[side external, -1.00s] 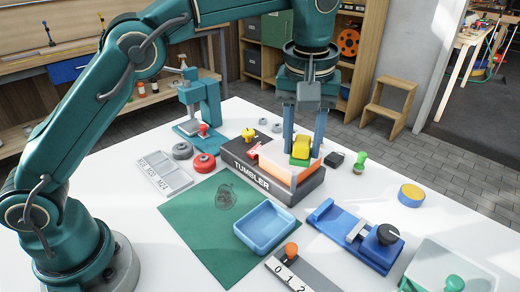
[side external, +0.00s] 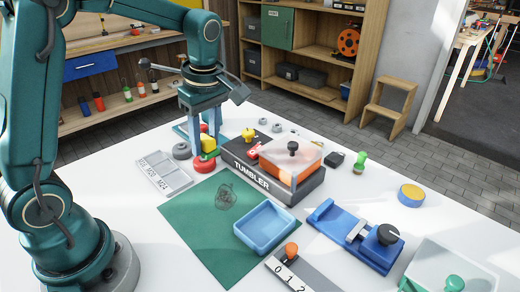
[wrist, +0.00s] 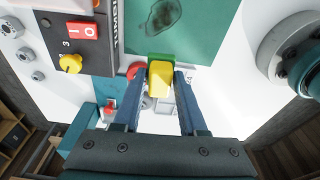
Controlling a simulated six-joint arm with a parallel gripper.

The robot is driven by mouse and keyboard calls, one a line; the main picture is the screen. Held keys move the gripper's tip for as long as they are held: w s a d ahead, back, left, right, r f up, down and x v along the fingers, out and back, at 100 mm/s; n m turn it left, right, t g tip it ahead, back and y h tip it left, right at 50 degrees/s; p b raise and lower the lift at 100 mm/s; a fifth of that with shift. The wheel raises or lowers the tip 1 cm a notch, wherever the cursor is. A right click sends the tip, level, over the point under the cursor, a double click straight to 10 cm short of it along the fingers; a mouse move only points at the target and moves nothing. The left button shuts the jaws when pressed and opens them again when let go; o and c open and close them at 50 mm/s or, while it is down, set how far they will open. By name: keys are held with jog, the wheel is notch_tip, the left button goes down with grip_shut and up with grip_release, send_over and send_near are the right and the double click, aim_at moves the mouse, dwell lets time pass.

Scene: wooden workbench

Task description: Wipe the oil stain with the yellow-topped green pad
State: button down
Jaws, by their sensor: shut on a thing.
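The pad, yellow on top with a green base (wrist: 160,77), is between the fingers of my gripper (wrist: 158,95). In the side view its yellow top (side external: 208,145) shows between the fingers, behind the red round weight (side external: 204,164). My gripper (side external: 206,148) is shut on the pad; whether the pad touches anything below cannot be told. The oil stain (side external: 225,196) is a dark smudge on the green mat (side external: 195,232). In the wrist view the stain (wrist: 160,17) lies at the top, ahead of the pad and apart from it.
The tumbler (side external: 270,175) with its orange box and black knob stands right of my gripper. A blue tray (side external: 265,226) sits on the mat. A grey slotted tray (side external: 165,174) and a teal press (side external: 183,131) are close by.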

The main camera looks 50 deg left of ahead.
send_near(218, 187)
jog(key=shift+s+a+f, duration=0.25)
jog(key=shift+a+f, duration=0.05)
jog(key=shift+f, duration=0.55)
jog(key=shift+s+a+f, duration=0.25)
jog(key=shift+f, duration=0.65)
jog(key=shift+s+a+f, duration=0.3)
jog(key=shift+f, duration=0.55)
jog(key=shift+w+d+f, duration=0.1)
jog(key=shift+d+f, duration=0.4)
jog(key=shift+d, duration=3.05)
jog(key=shift+a, duration=3.45)
jog(key=shift+w+a, duration=0.15)
jog(key=shift+w, duration=0.5)
jog(key=shift+d, duration=3.85)
jog(key=shift+a, duration=3.5)
jog(key=shift+a+r, duration=0.15)
jog(key=shift+r, duration=0.6)
jog(key=shift+a+r, duration=0.15)
jog(key=shift+r, duration=3.1)
